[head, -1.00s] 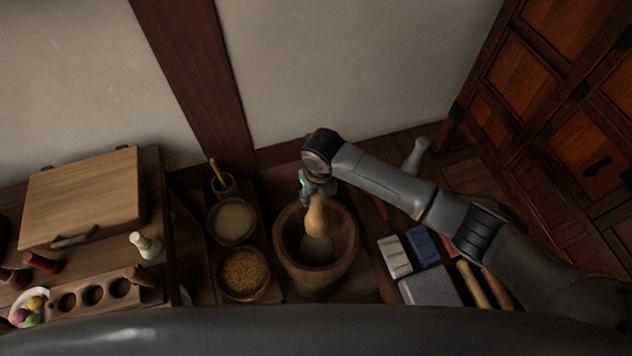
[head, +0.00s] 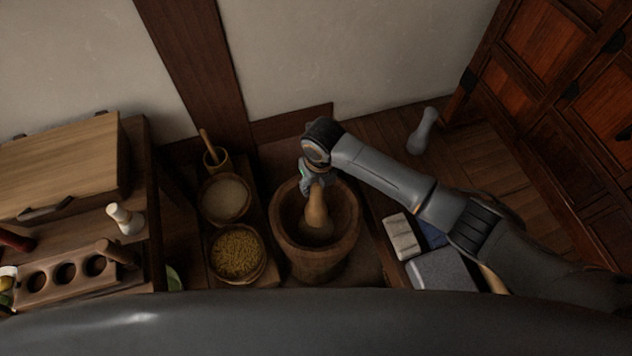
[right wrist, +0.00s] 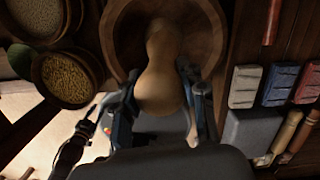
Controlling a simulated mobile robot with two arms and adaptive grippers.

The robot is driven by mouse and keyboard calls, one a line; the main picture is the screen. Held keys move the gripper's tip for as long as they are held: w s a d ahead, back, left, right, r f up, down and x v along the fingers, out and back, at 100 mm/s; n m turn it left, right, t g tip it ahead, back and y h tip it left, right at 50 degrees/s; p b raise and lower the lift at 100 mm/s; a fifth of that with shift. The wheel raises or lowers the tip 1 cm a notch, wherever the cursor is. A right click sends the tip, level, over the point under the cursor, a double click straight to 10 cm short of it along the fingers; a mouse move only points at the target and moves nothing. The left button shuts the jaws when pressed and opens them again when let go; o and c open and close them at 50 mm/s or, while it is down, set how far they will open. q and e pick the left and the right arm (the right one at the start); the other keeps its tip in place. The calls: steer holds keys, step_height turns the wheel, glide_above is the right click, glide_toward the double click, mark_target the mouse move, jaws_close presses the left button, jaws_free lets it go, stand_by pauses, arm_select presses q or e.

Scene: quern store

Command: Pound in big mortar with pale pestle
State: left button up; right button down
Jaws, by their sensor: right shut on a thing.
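My right gripper (head: 311,190) is shut on the pale pestle (head: 317,212), a tan wooden club with a narrow waist. The pestle stands nearly upright, its lower end inside the big mortar (head: 310,265), a deep round brown wooden bowl. In the right wrist view the pestle (right wrist: 160,75) sits between the fingers of the gripper (right wrist: 162,98), with the mortar (right wrist: 112,40) around and beyond it. I cannot tell whether its lower end touches the bottom.
Left of the mortar are a bowl of yellow grain (head: 237,252), a bowl of pale grain (head: 225,198) and a small cup with a stick (head: 215,158). On the right are a grey block (head: 447,272) and coloured bars.

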stand_by(0.3)
step_height(320, 180, down, 6)
steer(key=b, duration=0.4)
steer(key=shift+f, duration=0.55)
